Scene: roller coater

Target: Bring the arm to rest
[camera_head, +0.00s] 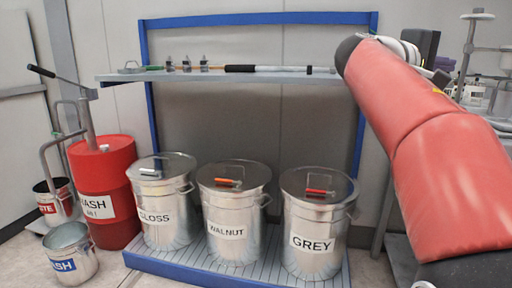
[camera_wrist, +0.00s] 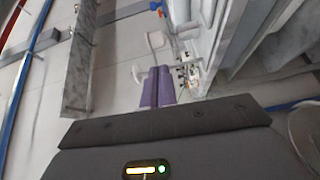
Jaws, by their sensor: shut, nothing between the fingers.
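My gripper (camera_wrist: 157,74) shows in the wrist view as two purple fingers side by side, touching, with nothing between them. Its dark grey body with a lit indicator fills the bottom of that view. In the head view my red-sleeved arm reaches up from the lower right to a dark elbow near the right end of the shelf. White and dark parts of the arm show behind the sleeve at the upper right. The fingers cannot be made out clearly there.
A grey shelf (camera_head: 220,77) on a blue frame (camera_head: 145,60) holds a long-handled tool. Lidded cans marked GLOSS (camera_head: 165,220), WALNUT (camera_head: 232,249) and GREY (camera_head: 315,260) stand on a blue-edged platform (camera_head: 180,273). A red drum (camera_head: 110,170) and a WASH bucket (camera_head: 72,250) stand left. Grey machinery (camera_head: 475,60) is at right.

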